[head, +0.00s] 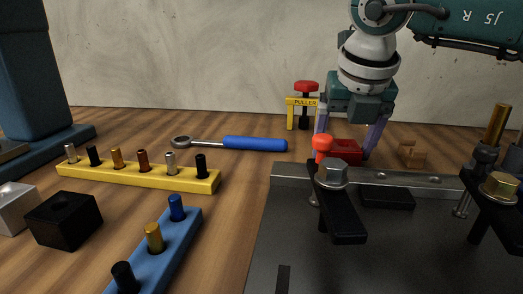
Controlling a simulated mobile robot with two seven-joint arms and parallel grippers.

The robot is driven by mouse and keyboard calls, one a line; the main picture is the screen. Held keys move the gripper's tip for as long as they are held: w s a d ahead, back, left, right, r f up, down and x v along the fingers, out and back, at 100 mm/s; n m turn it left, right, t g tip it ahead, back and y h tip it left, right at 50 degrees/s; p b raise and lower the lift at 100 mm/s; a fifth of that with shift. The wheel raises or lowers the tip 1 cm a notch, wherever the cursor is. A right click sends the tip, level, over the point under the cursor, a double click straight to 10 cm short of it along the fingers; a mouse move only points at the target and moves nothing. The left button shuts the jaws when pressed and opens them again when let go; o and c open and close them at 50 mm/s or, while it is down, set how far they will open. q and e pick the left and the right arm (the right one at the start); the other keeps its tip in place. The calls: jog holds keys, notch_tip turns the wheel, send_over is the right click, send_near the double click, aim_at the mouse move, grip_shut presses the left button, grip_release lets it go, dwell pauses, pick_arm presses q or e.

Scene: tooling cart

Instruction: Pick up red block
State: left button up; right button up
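The red block (347,149) sits on the wooden table just behind the back edge of the dark metal plate. The plate's edge and a red-knobbed clamp partly hide it. My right gripper (346,146) comes down from the upper right. Its two purple-grey fingers are spread wide, one on each side of the red block. The left fingertip is hidden behind the red knob, so contact with the block is not clear. My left gripper is not in view.
The clamps (340,205) and bolts on the dark plate (340,262) stand in front of the block. A yellow puller (291,113) stands behind left, a small brown block (411,155) right. A blue-handled ratchet (254,144) and yellow peg rack (130,178) lie left.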

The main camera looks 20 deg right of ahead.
grip_shut()
dwell(0.4)
jog(key=shift+r, duration=0.15)
